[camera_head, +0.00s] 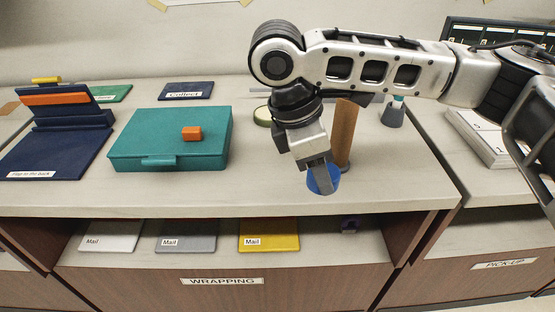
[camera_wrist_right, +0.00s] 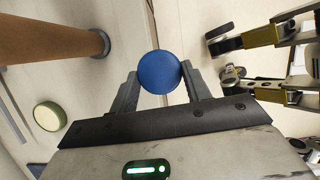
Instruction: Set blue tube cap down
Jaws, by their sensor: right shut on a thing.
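The blue tube cap (camera_head: 323,181) is a round blue disc between the fingertips of my right gripper (camera_head: 319,170). In the right wrist view the blue tube cap (camera_wrist_right: 160,72) sits between the two grey fingers of the right gripper (camera_wrist_right: 158,82), which touch its sides. The cap is held near the front edge of the wrapping counter, and appears above its surface. A brown tube (camera_head: 344,132) stands upright just behind the gripper, partly hidden by the arm. It also shows in the right wrist view (camera_wrist_right: 45,40) with a grey ring at its foot.
A teal box (camera_head: 130,138) with an orange block (camera_head: 191,133) on it stands to the left. A round green-rimmed lid (camera_head: 263,116) lies behind the gripper. A grey cone-shaped thing (camera_head: 393,114) stands to the right. The counter (camera_head: 270,198) is clear along its front.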

